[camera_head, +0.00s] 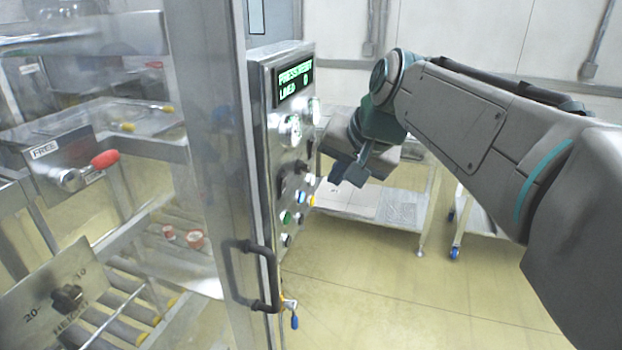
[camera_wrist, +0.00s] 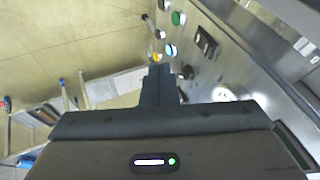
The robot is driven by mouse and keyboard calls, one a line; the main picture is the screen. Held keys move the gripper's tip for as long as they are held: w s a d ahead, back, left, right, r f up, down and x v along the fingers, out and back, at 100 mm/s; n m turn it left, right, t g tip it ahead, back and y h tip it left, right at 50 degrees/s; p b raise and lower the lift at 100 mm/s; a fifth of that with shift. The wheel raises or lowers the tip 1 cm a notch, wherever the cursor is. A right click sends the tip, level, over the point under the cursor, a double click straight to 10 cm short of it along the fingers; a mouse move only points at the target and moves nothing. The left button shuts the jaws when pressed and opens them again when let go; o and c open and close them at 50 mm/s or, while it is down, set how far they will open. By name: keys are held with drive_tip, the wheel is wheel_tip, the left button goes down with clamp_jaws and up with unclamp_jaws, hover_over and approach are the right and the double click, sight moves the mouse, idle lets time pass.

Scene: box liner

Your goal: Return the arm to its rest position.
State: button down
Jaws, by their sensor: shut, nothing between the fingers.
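My arm (camera_head: 470,120) reaches in from the right in the head view. My gripper (camera_head: 335,172) is beside the face of a metal control panel (camera_head: 262,110), near its knobs and buttons. In the wrist view the fingers of my gripper (camera_wrist: 158,72) are together, with nothing between them. Their tips are close to the panel's buttons in that view; I cannot tell whether they touch. The panel also shows in the wrist view (camera_wrist: 235,75), with a black switch (camera_wrist: 206,43), a green button (camera_wrist: 178,18) and a yellow one.
A glass-sided machine (camera_head: 100,170) with a black door handle (camera_head: 248,278) fills the left. The panel's green display (camera_head: 294,78) is lit. A metal cart (camera_head: 370,205) stands behind my gripper. The floor (camera_head: 400,300) in front of the cart is clear.

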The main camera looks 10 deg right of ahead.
drive_tip(key=s+f+n+g+h, duration=0.2)
drive_tip(key=s+f+n, duration=0.3)
drive_tip(key=s+f, duration=1)
wheel_tip(320, 180, down, 4)
drive_tip(key=shift+r+g+h, duration=0.1)
drive_tip(key=shift+g+h, duration=0.2)
drive_tip(key=shift+g, duration=0.4)
